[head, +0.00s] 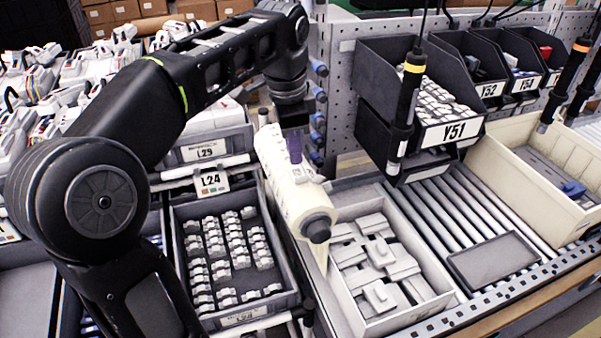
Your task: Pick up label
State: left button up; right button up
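A cream roll (288,185) with a dark round end knob lies tilted above the gap between the left racks and the roller conveyor. It looks like the label roll, and a pale strip (319,250) hangs from its near end. My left arm reaches over from the left, and its wrist points down at the roll. The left gripper (293,146) is at the roll's upper part, where a small purple piece shows against the cream surface. Its fingers are mostly hidden, so I cannot tell whether it is open or shut. My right gripper is out of view.
A grey tray (292,272) marked L24 holds several small white parts. A pale box (441,303) of white parts stands on the conveyor, with a cream bin (577,226) at right. Black bins (371,72) line the back. Screwdrivers (408,90) hang in front of them.

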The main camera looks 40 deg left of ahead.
aim_at(300, 182)
pick_arm(q)
jog(key=shift+w+f+b, duration=0.25)
jog(key=shift+f+b, duration=0.55)
jog(key=shift+f, duration=0.5)
jog(key=shift+w+f, duration=0.1)
jog(key=shift+f, duration=0.15)
jog(key=shift+w+f+p, duration=0.25)
jog(key=shift+f+p, duration=0.15)
jog(key=shift+f, duration=0.75)
jog(key=shift+w+f+p, duration=0.2)
jog(key=shift+f+p, duration=0.2)
jog(key=shift+f, duration=0.75)
jog(key=shift+c, duration=0.2)
grip_shut()
